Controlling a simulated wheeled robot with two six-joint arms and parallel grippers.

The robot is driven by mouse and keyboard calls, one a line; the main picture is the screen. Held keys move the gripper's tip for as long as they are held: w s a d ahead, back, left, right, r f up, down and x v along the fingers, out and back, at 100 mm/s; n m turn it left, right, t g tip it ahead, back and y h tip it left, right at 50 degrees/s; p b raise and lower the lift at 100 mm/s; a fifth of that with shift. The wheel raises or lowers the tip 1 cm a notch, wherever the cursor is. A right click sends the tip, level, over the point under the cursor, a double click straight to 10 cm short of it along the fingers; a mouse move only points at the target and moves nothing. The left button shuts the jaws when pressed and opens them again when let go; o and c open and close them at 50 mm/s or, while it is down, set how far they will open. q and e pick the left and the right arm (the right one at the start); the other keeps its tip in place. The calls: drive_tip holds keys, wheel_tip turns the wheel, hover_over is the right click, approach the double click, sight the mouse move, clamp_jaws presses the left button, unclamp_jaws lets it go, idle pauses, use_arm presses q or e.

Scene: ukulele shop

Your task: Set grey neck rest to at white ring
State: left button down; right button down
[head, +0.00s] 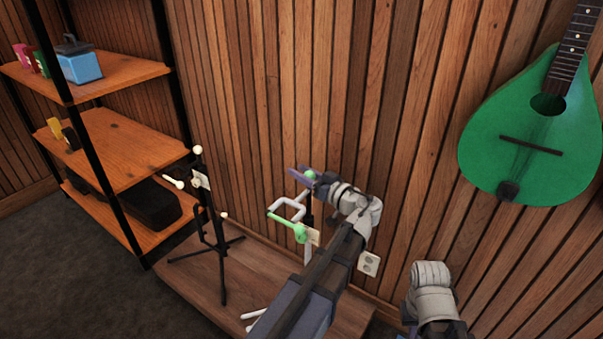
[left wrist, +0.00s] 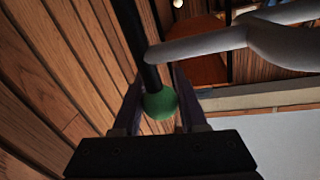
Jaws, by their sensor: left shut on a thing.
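My left gripper (head: 302,174) is shut on a green ball knob (head: 310,174) at the end of a dark pole. In the left wrist view the green ball (left wrist: 160,104) sits between the fingers. The grey neck rest (head: 289,208), a pale bent fork, is just below and left of the gripper. Its smooth grey arm crosses close to the pole in the left wrist view (left wrist: 215,42). A green lever (head: 288,225) and a tan tag (head: 313,236) are below it. I cannot make out a white ring. My right gripper is not in view.
A second black stand (head: 220,235) with white knobs and a tag stands left on the low wooden platform (head: 190,277). A shelf (head: 110,140) is at far left. A green instrument (head: 530,125) hangs on the slatted wall at right. A wall socket (head: 369,263) is behind my arm.

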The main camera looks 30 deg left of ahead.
use_arm(q)
wheel_tip(320, 180, up, 10)
drive_tip(key=p, duration=0.8)
drive_tip(key=shift+r, duration=0.15)
drive_tip(key=shift+c, duration=2.3)
unclamp_jaws()
drive_tip(key=v, duration=0.7)
drive_tip(key=shift+d, duration=0.4)
drive_tip(key=shift+s, duration=0.15)
